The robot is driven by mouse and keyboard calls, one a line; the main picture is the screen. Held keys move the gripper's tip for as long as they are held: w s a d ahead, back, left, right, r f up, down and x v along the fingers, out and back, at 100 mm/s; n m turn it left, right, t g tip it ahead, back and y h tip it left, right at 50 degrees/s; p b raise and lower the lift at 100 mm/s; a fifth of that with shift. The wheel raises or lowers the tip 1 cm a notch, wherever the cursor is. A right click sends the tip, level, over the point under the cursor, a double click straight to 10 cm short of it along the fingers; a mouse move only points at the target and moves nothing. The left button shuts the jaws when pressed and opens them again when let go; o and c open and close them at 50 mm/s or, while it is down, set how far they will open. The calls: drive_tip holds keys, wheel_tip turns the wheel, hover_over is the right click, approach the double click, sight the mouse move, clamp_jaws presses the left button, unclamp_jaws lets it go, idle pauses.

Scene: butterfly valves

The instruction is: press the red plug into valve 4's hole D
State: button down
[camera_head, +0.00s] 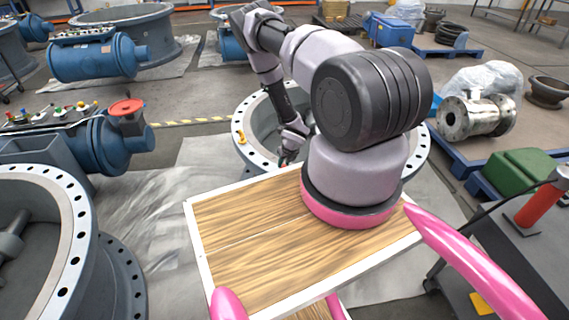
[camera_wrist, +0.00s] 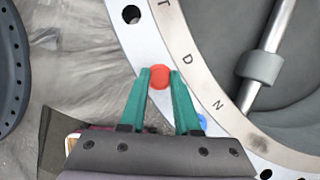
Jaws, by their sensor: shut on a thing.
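The red plug (camera_wrist: 160,77) is between the green fingertips of my gripper (camera_wrist: 160,75) in the wrist view. My gripper is shut on it. The plug shows against the pale flange ring (camera_wrist: 143,45) of a valve, beside the letter D (camera_wrist: 187,58). The hole at that letter is not visible, and I cannot tell how deep the plug sits or whether it touches the flange. In the head view my gripper (camera_head: 285,160) is at the near left part of the middle valve's flange (camera_head: 256,158), small and partly hidden by the wooden board.
A blue plug (camera_wrist: 203,121) sits on the flange close to my right finger. The valve's shaft (camera_wrist: 265,60) crosses its inside. A yellow plug (camera_head: 241,138) is on the flange's left side. Another valve (camera_head: 60,225) stands at the left, and a blue pallet (camera_head: 460,150) at the right.

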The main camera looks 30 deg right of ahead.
drive_tip(key=shift+f, duration=0.85)
idle(1.0)
drive_tip(key=shift+f, duration=0.3)
drive_tip(key=shift+c, duration=0.3)
unclamp_jaws()
drive_tip(key=shift+d, duration=0.1)
drive_tip(key=shift+r, duration=3)
